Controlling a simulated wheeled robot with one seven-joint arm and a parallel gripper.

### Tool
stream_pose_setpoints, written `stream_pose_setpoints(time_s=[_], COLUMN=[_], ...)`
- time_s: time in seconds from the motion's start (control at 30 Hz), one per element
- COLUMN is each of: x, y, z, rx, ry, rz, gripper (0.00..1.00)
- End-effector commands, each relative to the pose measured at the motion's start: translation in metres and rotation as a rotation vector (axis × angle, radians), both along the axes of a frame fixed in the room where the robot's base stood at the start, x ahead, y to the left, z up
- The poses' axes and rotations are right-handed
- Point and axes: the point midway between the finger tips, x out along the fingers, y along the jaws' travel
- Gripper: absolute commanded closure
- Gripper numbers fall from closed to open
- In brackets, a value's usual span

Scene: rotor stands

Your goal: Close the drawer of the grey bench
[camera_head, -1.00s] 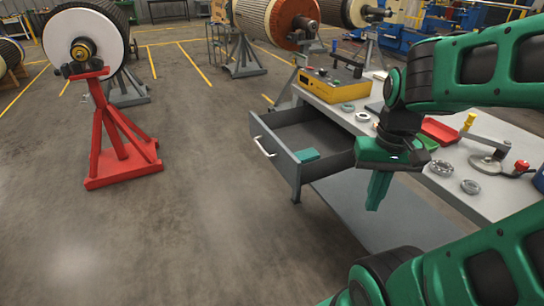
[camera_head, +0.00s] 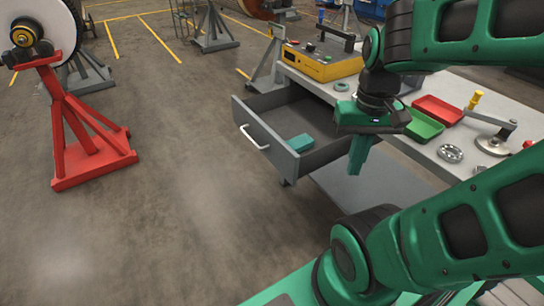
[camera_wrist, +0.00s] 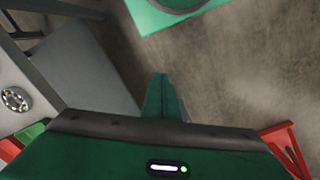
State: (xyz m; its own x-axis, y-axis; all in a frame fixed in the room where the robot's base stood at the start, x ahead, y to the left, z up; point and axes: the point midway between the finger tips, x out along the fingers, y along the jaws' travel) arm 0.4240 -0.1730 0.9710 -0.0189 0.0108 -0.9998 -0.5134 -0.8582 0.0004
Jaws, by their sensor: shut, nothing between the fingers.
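The grey bench (camera_head: 408,149) stands at the right in the head view. Its drawer (camera_head: 262,137) is pulled out toward the left, with a white bar handle (camera_head: 254,137) on its front. A teal block (camera_head: 300,142) lies inside the drawer near the front. My gripper (camera_head: 355,171) points down, shut and empty, to the right of the drawer front and close to the bench's front edge; I cannot tell its exact gap to the drawer. In the wrist view the shut fingers (camera_wrist: 160,97) are over the floor, with the drawer not clearly in view.
On the bench top are a yellow control box (camera_head: 322,62), a red tray (camera_head: 437,110), a green tray (camera_head: 422,125), a metal ring (camera_head: 450,153) and a lever tool (camera_head: 495,140). A red stand (camera_head: 85,145) holds a rotor at the left. The floor left of the drawer is clear.

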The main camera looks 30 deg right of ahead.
Motion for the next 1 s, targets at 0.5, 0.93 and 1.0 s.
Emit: stream_pose_setpoints(time_s=[0.5, 0.93, 1.0], x=[0.145, 0.260, 0.268], y=[0.020, 0.105, 0.113], z=[-0.023, -0.080, -0.084], rx=[-0.115, -0.207, -0.215], ry=[0.124, 0.338, 0.358], rz=[1.041, 1.985, 2.053], gripper=[1.00, 1.00, 1.00])
